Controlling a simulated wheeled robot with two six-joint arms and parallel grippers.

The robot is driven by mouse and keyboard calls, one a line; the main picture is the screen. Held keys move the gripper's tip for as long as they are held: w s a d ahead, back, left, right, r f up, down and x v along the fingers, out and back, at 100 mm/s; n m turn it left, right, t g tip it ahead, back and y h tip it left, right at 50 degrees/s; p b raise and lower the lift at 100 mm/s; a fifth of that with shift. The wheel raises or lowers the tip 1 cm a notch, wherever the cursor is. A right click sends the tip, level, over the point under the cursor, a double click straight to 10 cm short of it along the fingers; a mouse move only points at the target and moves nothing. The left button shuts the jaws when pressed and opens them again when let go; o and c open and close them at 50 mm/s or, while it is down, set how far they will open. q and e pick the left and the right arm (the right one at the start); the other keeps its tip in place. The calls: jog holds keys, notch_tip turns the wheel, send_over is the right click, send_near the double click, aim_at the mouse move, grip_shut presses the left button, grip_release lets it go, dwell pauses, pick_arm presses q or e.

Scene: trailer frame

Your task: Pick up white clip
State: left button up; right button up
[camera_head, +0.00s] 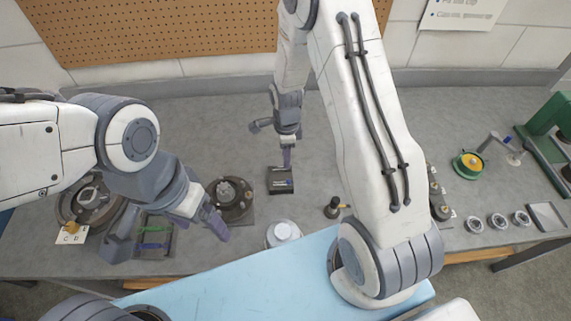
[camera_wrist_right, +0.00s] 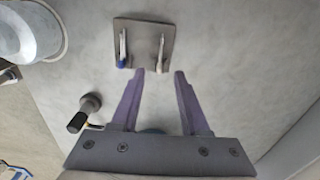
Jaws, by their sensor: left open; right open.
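A grey square plate (camera_wrist_right: 145,38) in the right wrist view bears two small upright, clip-like pieces. The right one, the white clip (camera_wrist_right: 161,52), is pale; the left one (camera_wrist_right: 122,48) has a blue end. My right gripper (camera_wrist_right: 160,75) is open and empty, its purple fingertips just short of the plate, with the pale clip roughly between their lines. In the head view the right gripper (camera_head: 287,160) points down at a small dark square holder (camera_head: 280,181); clips there are too small to tell. My left gripper (camera_head: 168,243) is open over a dark tray (camera_head: 155,222) with green and blue pieces.
A round dark fixture (camera_head: 231,197) stands between the grippers, and a white round container (camera_head: 283,232) nearer me. A black-handled tool (camera_head: 333,208) lies right of it. Several silver rings and a green machine (camera_head: 545,135) are far right. Open grey bench lies behind the holder.

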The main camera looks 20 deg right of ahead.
aim_at(281, 167)
jog(key=shift+f, duration=1.45)
pick_arm(q)
jog(key=shift+r, duration=0.55)
pick_arm(e)
grip_shut()
jog(key=shift+r, duration=0.15)
